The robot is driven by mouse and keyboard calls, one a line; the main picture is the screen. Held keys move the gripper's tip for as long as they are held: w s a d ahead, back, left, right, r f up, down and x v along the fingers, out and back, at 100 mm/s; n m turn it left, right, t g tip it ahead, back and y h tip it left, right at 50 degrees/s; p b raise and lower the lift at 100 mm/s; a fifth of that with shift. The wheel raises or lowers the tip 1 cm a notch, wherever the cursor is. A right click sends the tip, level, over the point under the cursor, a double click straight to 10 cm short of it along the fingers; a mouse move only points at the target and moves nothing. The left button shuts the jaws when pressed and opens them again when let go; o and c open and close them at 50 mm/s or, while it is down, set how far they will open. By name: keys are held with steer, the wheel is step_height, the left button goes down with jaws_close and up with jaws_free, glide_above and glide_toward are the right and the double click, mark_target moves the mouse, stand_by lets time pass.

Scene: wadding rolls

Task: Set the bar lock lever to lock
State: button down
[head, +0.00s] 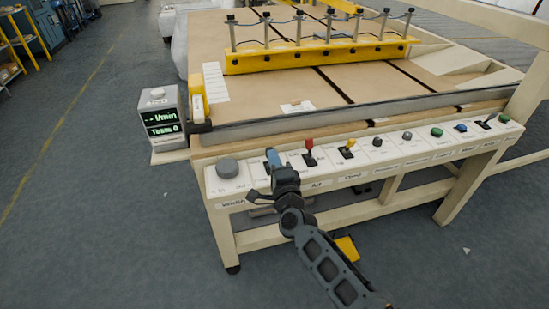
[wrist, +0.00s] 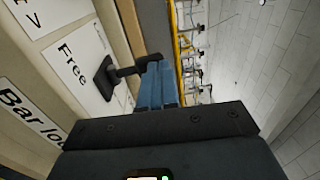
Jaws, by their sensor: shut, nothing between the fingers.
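The bar lock lever (wrist: 122,74) shows in the wrist view as a black stem on a dark base, standing out from the white panel next to the label "Free" (wrist: 72,64). A "Bar lock" label (wrist: 28,112) is on the panel's front. My gripper (wrist: 158,75) has blue fingers, shut and empty, right by the lever's outer end. I cannot tell whether they touch. In the head view my gripper (head: 271,153) is over the left part of the control panel (head: 238,186), and it hides the lever there.
A grey knob (head: 228,168) is left of my gripper. A red lever (head: 309,147) and a yellow lever (head: 348,147) stand close to its right, with several more controls beyond. A display box (head: 162,118) stands at the left. The quilting table (head: 300,95) lies behind the panel.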

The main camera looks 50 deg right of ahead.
steer(key=shift+w+d+r, duration=0.35)
steer(key=shift+w+d, duration=0.05)
steer(key=shift+w, duration=0.2)
steer(key=shift+w+d+r, duration=0.15)
steer(key=shift+r, duration=0.05)
stand_by(0.4)
steer(key=shift+r, duration=0.1)
